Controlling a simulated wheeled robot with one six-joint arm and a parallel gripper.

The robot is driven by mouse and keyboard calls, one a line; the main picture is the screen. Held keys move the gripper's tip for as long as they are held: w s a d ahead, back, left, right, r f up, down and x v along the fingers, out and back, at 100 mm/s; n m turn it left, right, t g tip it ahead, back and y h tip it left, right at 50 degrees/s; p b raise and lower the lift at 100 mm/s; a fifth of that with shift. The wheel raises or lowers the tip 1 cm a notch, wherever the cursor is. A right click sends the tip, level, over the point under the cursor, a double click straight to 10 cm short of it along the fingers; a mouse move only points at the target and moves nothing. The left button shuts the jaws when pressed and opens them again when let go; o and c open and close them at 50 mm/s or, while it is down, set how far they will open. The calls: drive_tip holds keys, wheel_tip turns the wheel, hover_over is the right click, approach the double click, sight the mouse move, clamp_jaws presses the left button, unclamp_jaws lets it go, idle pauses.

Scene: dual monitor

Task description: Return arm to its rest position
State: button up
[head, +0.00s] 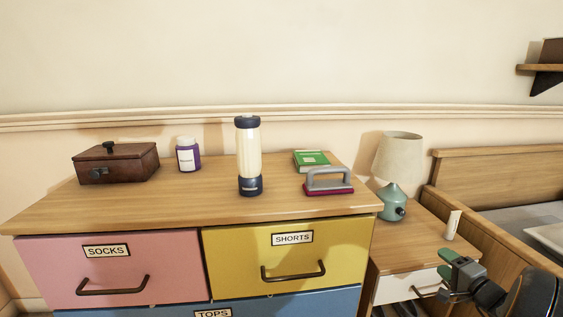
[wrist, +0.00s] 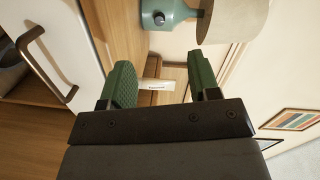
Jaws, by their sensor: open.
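My gripper (head: 459,266) is at the lower right of the head view, in front of the nightstand. In the wrist view its two green fingers (wrist: 160,85) are spread apart with nothing held between them. A small white upright item (head: 452,225) stands on the nightstand behind the gripper. It also shows beyond the gap between the fingers in the wrist view (wrist: 157,85), apart from them.
The dresser (head: 130,213) holds a wooden box (head: 117,164), purple jar (head: 188,155), lantern (head: 249,157), green book (head: 311,160) and grey-handled brush (head: 328,182). A teal lamp (head: 393,199) stands on the nightstand (head: 405,245). The bed (head: 500,170) is at right.

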drive_tip(key=s+a+r+n+g+y+p, duration=0.1)
drive_tip(key=s+a+r+n+g+p, duration=0.15)
drive_tip(key=a+r+p, duration=0.45)
drive_tip(key=s+a+r+n+g+y+p, duration=0.2)
drive_tip(key=a+r+n+g+p, duration=0.15)
drive_tip(key=a+r+p, duration=0.5)
drive_tip(key=s+a+r+n+g+y+p, duration=0.1)
drive_tip(key=s+a+r+n+g+p, duration=0.1)
drive_tip(key=a+r+g+p, duration=0.5)
drive_tip(key=s+a+r+n+h+p, duration=0.2)
drive_tip(key=s+a+r+h+p, duration=0.1)
drive_tip(key=s+r+p, duration=0.3)
drive_tip(key=s+a+r+n+h+p, duration=0.3)
drive_tip(key=s+r+p, duration=0.4)
drive_tip(key=r, duration=0.3)
drive_tip(key=shift+s+a+h+p, duration=0.2)
drive_tip(key=shift+a+h+p, duration=0.3)
drive_tip(key=shift+h+p, duration=0.3)
